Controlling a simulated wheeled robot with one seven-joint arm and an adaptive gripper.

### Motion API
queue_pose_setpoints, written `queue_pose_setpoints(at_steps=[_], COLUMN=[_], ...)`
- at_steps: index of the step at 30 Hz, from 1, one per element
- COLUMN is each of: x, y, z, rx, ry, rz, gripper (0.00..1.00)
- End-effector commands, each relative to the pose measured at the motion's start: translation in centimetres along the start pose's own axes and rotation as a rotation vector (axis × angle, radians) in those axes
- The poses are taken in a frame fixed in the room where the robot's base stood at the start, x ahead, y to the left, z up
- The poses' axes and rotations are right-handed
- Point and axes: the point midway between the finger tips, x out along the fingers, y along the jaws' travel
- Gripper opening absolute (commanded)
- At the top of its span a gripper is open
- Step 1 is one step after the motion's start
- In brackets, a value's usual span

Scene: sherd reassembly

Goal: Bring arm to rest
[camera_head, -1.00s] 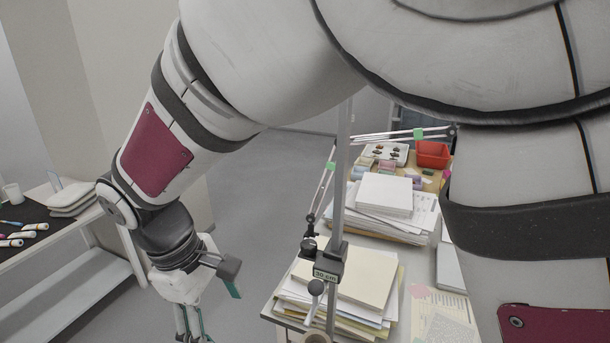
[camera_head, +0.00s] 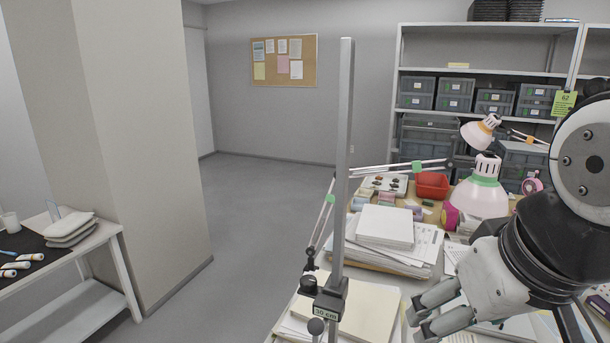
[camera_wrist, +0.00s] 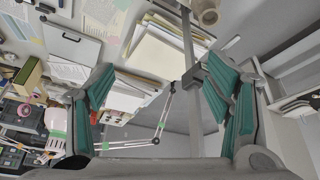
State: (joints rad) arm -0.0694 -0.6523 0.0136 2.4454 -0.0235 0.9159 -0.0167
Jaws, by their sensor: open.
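My gripper (camera_head: 428,314) is at the lower right in the head view, above the cluttered worktable. In the wrist view its two teal-padded fingers (camera_wrist: 165,95) stand wide apart with nothing between them. My arm comes in from the right edge in the head view. No sherds can be made out clearly in either view.
A metal post (camera_head: 342,170) with a "30 cm" clamp stands at the table's front left. Paper stacks (camera_head: 385,226), a red bin (camera_head: 432,185) and a pink-white lamp (camera_head: 482,195) crowd the table. A shelf of grey crates (camera_head: 455,95) stands behind.

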Motion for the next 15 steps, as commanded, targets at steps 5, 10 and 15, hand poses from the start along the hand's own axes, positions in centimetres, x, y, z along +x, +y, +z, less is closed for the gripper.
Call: queue_pose_setpoints(at_steps=[5, 10, 15], x=[-0.8, 3.3, 6.9], y=[1.5, 1.6, 1.7], z=[1.9, 1.0, 0.6], rx=[0.116, 0.109, 0.106], ry=[0.064, 0.042, 0.023], rz=[0.013, 0.012, 0.014], gripper=[0.72, 0.72, 0.72])
